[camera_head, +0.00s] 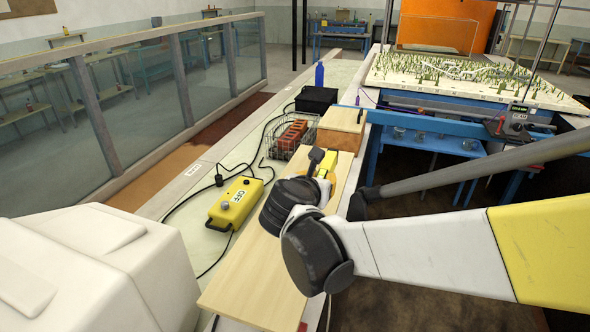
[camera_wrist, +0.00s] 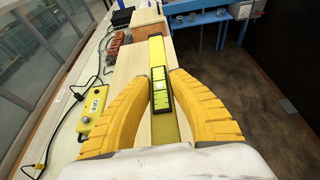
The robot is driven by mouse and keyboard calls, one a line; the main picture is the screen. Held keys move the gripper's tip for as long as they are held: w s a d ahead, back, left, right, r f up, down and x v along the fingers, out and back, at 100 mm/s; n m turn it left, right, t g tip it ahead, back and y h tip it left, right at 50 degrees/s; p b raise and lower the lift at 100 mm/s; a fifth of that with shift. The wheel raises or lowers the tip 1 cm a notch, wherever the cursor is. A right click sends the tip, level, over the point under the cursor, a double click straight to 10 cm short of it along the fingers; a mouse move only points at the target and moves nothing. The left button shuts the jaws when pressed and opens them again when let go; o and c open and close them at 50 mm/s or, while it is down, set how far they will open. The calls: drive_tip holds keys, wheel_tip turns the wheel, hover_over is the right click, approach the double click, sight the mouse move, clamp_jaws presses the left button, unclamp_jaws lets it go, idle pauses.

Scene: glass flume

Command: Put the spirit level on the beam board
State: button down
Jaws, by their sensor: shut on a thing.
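The spirit level (camera_wrist: 156,50) is a long yellow bar with a bright green vial panel, seen lengthwise in the wrist view. My gripper (camera_wrist: 162,80) is shut on it, with one yellow ribbed finger on each side. In the head view a yellow end of the level (camera_head: 326,164) shows beyond my dark wrist, which hides the rest. The beam board (camera_head: 248,277) is a long pale wooden plank on the bench. The level is over the board and roughly in line with it. I cannot tell whether it touches the board.
A yellow control box (camera_head: 236,203) marked OFF, with cables, lies left of the board. A wire basket with orange bricks (camera_head: 292,136) and a wooden box (camera_head: 342,126) stand beyond. A blue bottle (camera_head: 319,75) and black crate (camera_head: 316,99) are farther back.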

drive_tip(key=w+a+f, duration=0.2)
drive_tip(key=a, duration=0.1)
drive_tip(key=shift+f+b, duration=0.15)
drive_tip(key=shift+b, duration=0.2)
drive_tip(key=shift+f+b, duration=0.85)
drive_tip(key=shift+f, duration=1.15)
drive_tip(key=shift+f, duration=0.1)
drive_tip(key=c, duration=1.3)
unclamp_jaws()
drive_tip(key=shift+w, duration=0.1)
